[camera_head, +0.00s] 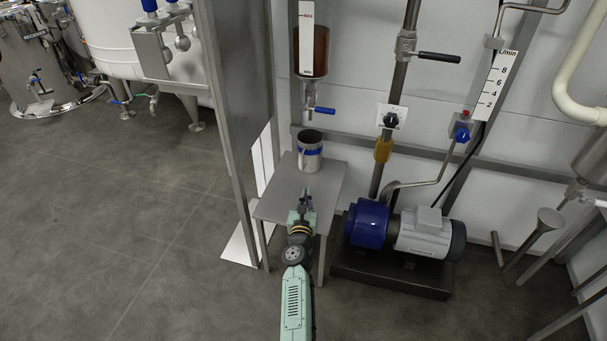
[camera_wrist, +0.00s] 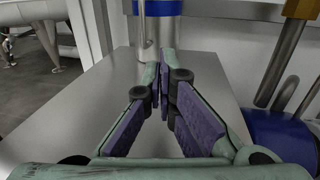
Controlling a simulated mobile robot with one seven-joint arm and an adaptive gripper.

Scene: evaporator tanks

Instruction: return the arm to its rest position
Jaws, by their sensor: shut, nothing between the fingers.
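My gripper (camera_head: 304,197) reaches out over the small grey metal table (camera_head: 325,182), short of the metal mug. In the wrist view its two purple-padded fingers (camera_wrist: 163,68) come together at the tips, with nothing between them. The mug (camera_head: 310,160) is silver with a blue band and stands upright at the table's back. In the wrist view the mug's lower part and handle (camera_wrist: 160,28) show just beyond the fingertips, and I cannot tell the exact gap. My arm extends forward from the bottom of the head view.
A blue and grey pump (camera_head: 400,229) sits on a dark base right of the table. A metal post (camera_head: 238,120) stands close on the left. A brown-filled container with a blue-handled valve (camera_head: 319,110) hangs above the mug. Open floor (camera_head: 110,230) lies to the left.

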